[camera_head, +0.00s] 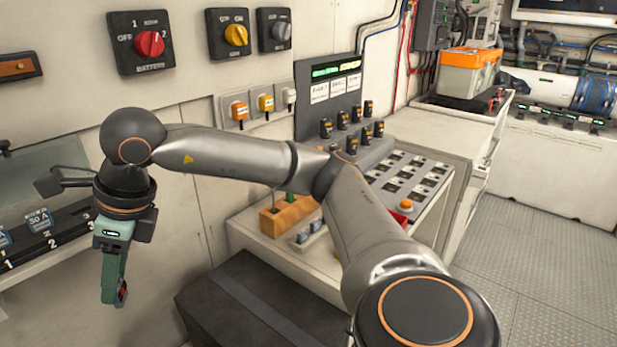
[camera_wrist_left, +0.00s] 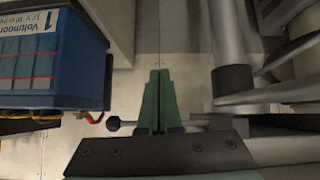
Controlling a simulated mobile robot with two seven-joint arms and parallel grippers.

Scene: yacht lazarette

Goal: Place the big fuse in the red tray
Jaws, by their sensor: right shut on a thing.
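My right gripper (camera_head: 119,300) hangs at the left of the head view, green fingers pointing down. It is shut on a small dark-and-red thing (camera_head: 123,291), mostly hidden by the fingers; I cannot tell whether this is the big fuse. It is held in the air, clear of the panel. A small red patch (camera_head: 399,218) behind my right arm may be part of the red tray; the arm hides the rest. My left gripper shows only in the left wrist view (camera_wrist_left: 158,78), its green fingers together with nothing visible between them.
A shelf of numbered fuse blocks (camera_head: 40,225) stands left of the right gripper. A dark box (camera_head: 250,305) stands low in front. An orange holder (camera_head: 288,214) sits on the white bench. A blue battery (camera_wrist_left: 55,60) is beside the left gripper.

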